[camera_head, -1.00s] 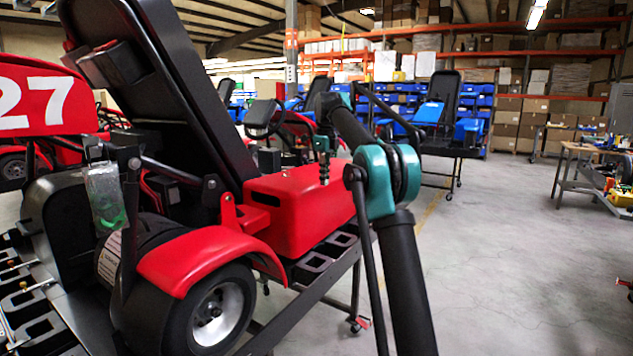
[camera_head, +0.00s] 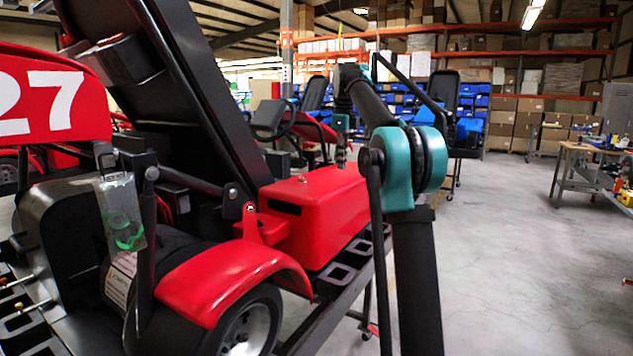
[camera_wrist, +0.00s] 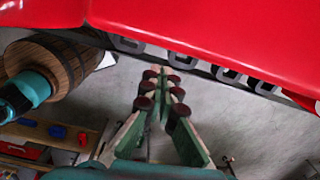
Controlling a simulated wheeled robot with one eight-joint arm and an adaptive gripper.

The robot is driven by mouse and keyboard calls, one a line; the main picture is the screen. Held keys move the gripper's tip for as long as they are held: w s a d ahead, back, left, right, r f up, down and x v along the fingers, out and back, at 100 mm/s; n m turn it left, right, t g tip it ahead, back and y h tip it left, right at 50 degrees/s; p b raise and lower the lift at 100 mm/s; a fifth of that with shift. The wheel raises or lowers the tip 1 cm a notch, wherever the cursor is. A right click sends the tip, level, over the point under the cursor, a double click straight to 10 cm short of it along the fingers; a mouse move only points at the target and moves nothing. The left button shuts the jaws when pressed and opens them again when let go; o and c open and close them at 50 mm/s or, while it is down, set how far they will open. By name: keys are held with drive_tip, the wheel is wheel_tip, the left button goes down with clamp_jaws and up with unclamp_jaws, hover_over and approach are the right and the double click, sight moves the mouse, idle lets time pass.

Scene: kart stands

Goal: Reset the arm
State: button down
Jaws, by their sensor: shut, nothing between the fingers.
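My gripper (camera_wrist: 165,82) is in the middle of the wrist view. Its two green fingers with round reddish-brown pads come together at the tips, and nothing is between them. It is below the red kart body (camera_wrist: 215,30) in that picture, over grey floor. In the head view the gripper end (camera_head: 341,140) is small, in front of or above the red kart box (camera_head: 325,215); I cannot tell if it is clear of it. My arm bends at a teal elbow (camera_head: 410,165) in the middle.
The kart with number 27 (camera_head: 50,95) rests on a black stand (camera_head: 345,300), whose slotted rail (camera_wrist: 195,68) lies close past my fingertips. Another kart with blue parts (camera_head: 455,115) stands behind. A workbench (camera_head: 590,150) is at the right. The floor (camera_head: 510,260) between is clear.

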drive_tip(key=s+d+f+n+t, duration=0.1)
drive_tip(key=s+f+n+t, duration=0.1)
drive_tip(key=s+f+n, duration=1)
drive_tip(key=s+d+f+n+t, duration=0.1)
drive_tip(key=s+f+n, duration=1.1)
drive_tip(key=s+f, duration=1.6)
drive_tip(key=shift+d+t, duration=0.4)
drive_tip(key=shift+d, duration=0.3)
drive_tip(key=c, duration=2.3)
unclamp_jaws()
